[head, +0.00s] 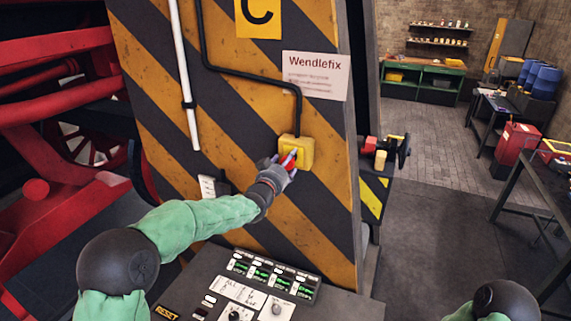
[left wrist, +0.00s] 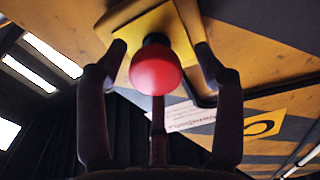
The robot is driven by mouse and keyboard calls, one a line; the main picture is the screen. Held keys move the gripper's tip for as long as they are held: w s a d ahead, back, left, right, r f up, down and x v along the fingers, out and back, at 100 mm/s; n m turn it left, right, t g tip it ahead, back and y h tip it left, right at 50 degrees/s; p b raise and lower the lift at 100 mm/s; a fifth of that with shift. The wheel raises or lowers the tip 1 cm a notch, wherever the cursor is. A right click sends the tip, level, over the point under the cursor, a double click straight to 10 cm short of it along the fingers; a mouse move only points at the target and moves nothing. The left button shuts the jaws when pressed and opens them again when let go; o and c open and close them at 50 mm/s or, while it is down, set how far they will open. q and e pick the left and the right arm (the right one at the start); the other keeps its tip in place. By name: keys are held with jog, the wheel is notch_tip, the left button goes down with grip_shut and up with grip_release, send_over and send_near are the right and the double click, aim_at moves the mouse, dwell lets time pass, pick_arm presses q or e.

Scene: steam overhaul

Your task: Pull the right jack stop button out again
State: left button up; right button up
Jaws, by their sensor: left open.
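The right jack stop button is a red round knob (left wrist: 156,70) on a yellow box, large in the left wrist view. In the head view the red button (head: 288,160) shows partly behind my fingers, on the yellow box (head: 306,151) fixed to the striped jack column. My left gripper (head: 284,166) is at the button. In the left wrist view its open fingers (left wrist: 158,62) stand on both sides of the red knob, with gaps visible. A third finger shows below the knob. My right gripper is not in view; only part of my right arm shows at the bottom right.
The striped column (head: 240,110) bears a Wendlefix sign (head: 316,72) and a black conduit running to the box. A control panel (head: 255,285) stands below my left arm. Red wheels (head: 60,110) are at the left. Open floor (head: 435,180) lies to the right, with a workbench (head: 540,180) beyond.

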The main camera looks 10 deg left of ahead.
pick_arm(q)
jog(key=s+a, duration=0.2)
jog(key=s, duration=1)
jog(key=shift+a, duration=0.15)
